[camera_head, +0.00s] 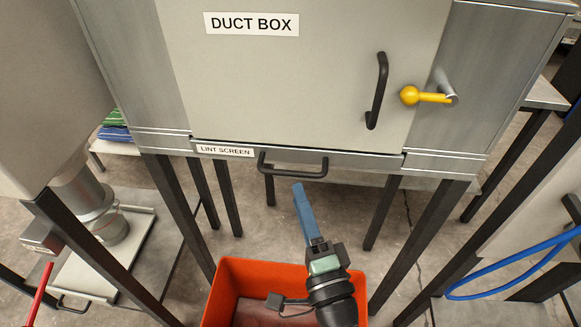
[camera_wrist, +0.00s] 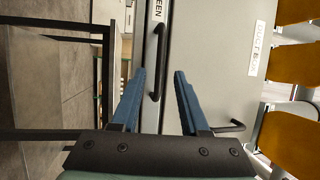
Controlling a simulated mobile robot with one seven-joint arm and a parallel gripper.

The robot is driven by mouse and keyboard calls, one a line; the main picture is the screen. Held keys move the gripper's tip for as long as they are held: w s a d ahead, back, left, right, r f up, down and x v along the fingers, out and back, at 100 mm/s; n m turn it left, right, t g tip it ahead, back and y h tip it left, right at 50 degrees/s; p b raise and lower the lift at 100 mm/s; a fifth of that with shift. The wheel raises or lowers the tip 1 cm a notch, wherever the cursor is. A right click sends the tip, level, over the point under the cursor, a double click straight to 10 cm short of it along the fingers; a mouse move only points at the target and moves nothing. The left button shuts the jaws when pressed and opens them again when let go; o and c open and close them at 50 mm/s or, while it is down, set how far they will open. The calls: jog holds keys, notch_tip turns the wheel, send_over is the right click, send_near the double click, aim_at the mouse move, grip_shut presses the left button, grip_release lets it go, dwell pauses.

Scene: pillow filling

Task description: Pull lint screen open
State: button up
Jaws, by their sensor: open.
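The lint screen (camera_head: 365,160) is a thin grey drawer front low on the duct box, with a white label (camera_head: 225,150) at its left. It appears shut, about flush with the box. Its black U-shaped handle (camera_head: 293,172) sticks out below the door. My gripper (camera_head: 300,190) is just below and in front of this handle in the head view, with blue fingers. In the wrist view my gripper (camera_wrist: 159,72) is open and empty, and the handle (camera_wrist: 156,88) shows between the two fingers, lined up with the gap. I cannot tell how much depth separates them.
The duct box door (camera_head: 300,75) above carries a tall black handle (camera_head: 377,92) and a yellow-knobbed latch (camera_head: 420,96). An orange bin (camera_head: 225,290) stands on the floor below. Dark table legs (camera_head: 178,205) flank the space, and a blue hose (camera_head: 510,258) hangs at right.

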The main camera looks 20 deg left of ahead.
aim_at(291, 171)
jog(key=x, duration=0.6)
jog(key=shift+w+a+p, duration=0.2)
jog(key=shift+w+p, duration=0.1)
grip_shut()
dwell(1.1)
